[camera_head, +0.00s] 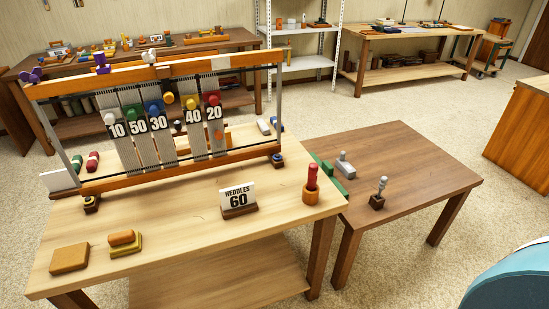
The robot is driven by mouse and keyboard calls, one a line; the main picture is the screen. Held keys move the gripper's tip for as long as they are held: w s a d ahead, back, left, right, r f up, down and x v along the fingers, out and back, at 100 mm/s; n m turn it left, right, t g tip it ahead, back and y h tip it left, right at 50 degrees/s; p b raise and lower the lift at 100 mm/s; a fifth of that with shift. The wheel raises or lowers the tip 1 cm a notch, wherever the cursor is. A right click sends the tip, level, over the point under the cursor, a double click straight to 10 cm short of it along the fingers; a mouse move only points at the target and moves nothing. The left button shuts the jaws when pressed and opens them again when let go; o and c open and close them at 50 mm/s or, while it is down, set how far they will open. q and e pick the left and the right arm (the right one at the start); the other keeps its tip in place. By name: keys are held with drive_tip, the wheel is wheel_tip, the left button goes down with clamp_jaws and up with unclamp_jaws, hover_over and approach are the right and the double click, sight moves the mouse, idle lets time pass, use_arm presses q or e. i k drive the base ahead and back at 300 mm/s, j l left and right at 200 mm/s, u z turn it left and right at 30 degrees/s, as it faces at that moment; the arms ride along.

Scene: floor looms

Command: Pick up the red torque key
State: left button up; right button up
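A red cylindrical handle (312,177), which looks like the torque key, stands upright in a small wooden holder (310,197). The holder sits at the right edge of the light wooden table (185,225). Its lower end is hidden in the holder. The loom (118,185) behind it to the left carries numbered tags and coloured knobs, including a red knob (213,99) above the 20. Neither of my grippers is in view.
A "HEDDLES 60" sign (238,199) stands left of the holder. A brown block (70,258) and a yellow-based block (124,243) lie at the front left. A lower dark table (415,165) adjoins on the right, with a grey-topped piece (381,187) and much bare surface.

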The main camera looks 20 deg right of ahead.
sight(313, 172)
drive_tip(key=i+l+u, duration=0.3)
drive_tip(key=l, duration=0.7)
drive_tip(key=l+u, duration=0.25)
drive_tip(key=l, duration=0.7)
drive_tip(key=l+u, duration=0.3)
drive_tip(key=l, duration=0.75)
drive_tip(key=k+l+u, duration=0.25)
drive_tip(key=l, duration=0.75)
drive_tip(key=i, duration=0.05)
